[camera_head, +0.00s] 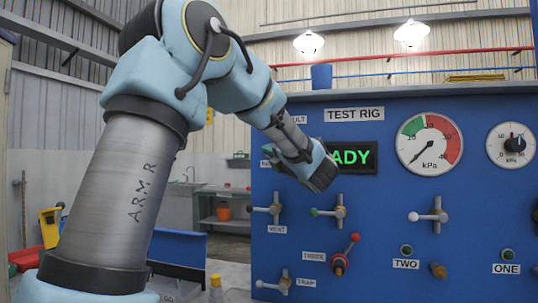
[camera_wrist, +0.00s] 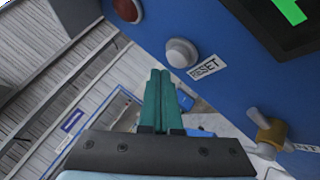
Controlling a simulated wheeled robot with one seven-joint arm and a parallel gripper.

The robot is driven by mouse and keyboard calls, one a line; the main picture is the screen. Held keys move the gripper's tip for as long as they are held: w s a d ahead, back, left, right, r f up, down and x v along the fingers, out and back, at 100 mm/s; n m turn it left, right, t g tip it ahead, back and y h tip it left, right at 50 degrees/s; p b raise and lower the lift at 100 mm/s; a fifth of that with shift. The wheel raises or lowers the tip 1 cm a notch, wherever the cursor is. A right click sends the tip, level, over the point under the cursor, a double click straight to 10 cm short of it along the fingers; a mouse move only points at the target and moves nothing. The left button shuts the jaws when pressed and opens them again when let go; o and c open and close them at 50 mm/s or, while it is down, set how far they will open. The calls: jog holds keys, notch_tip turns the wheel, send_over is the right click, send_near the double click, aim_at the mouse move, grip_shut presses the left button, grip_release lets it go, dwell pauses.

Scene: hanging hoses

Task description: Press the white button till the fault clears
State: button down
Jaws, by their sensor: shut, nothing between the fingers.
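The white button (camera_wrist: 181,53) is a round, pale knob in a grey collar on the blue panel in the wrist view, beside a RESET label (camera_wrist: 206,68). My gripper (camera_wrist: 160,74) has its two teal fingers closed together and empty. Its tips show just below and left of the button, apart from it in the picture; the exact gap in depth is unclear. In the head view my wrist hides the button. A dark red round lamp (camera_wrist: 128,9) sits up and left of the button. The display (camera_head: 350,158) shows green letters "ADY", its left part covered by my wrist.
The blue TEST RIG panel (camera_head: 390,190) carries a kPa gauge (camera_head: 430,141), its needle pointing lower left, and a smaller dial (camera_head: 511,145). Several valve handles stick out below, including a white-tipped one (camera_head: 428,216) and a red-tipped one (camera_head: 345,254).

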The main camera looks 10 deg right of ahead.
jog(key=shift+s+a+b, duration=0.4)
jog(key=shift+s+b, duration=0.2)
jog(key=shift+s, duration=0.15)
jog(key=shift+s+a+b, duration=0.35)
jog(key=shift+s+b, duration=0.25)
jog(key=shift+s, duration=0.1)
jog(key=shift+s+a+b, duration=0.4)
jog(key=shift+s+b, duration=0.2)
jog(key=shift+s, duration=0.15)
